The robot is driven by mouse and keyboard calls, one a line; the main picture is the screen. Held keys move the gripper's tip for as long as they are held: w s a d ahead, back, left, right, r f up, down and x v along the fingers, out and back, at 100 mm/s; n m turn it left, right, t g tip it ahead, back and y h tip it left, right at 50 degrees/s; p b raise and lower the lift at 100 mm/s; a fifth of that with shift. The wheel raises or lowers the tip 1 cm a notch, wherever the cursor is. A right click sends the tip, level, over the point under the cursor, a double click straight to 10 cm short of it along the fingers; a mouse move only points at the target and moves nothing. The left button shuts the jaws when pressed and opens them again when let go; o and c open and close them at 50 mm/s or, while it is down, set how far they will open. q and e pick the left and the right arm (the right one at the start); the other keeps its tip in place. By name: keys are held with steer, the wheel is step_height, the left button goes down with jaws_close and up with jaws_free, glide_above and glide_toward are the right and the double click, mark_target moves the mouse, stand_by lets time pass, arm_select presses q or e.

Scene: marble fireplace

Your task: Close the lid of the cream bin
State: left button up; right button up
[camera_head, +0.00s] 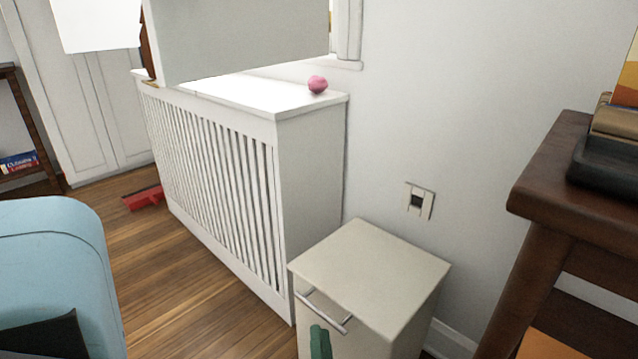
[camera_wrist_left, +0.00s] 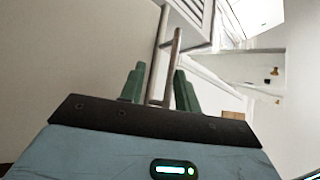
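The cream bin (camera_head: 388,325) stands on the floor against the wall. Its top (camera_head: 370,262) looks flat and level, and I see no gap under it from here. A grey metal handle bar (camera_head: 323,311) runs along the upper front of the bin. My left gripper (camera_head: 320,342) shows only as green fingers just below the handle, at the bottom edge of the head view. In the left wrist view my left gripper (camera_wrist_left: 159,70) has its fingers apart, with the metal handle bar (camera_wrist_left: 172,60) between them in the picture. Contact is unclear. My right gripper is out of view.
A white slatted radiator cover (camera_head: 315,170) with a pink object (camera_head: 318,84) on top stands left of the bin. A dark wooden table (camera_head: 560,160) is close on the right.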

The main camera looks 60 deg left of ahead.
arm_select(q)
steer(key=shift+v, duration=1.9)
steer(key=shift+r, duration=0.15)
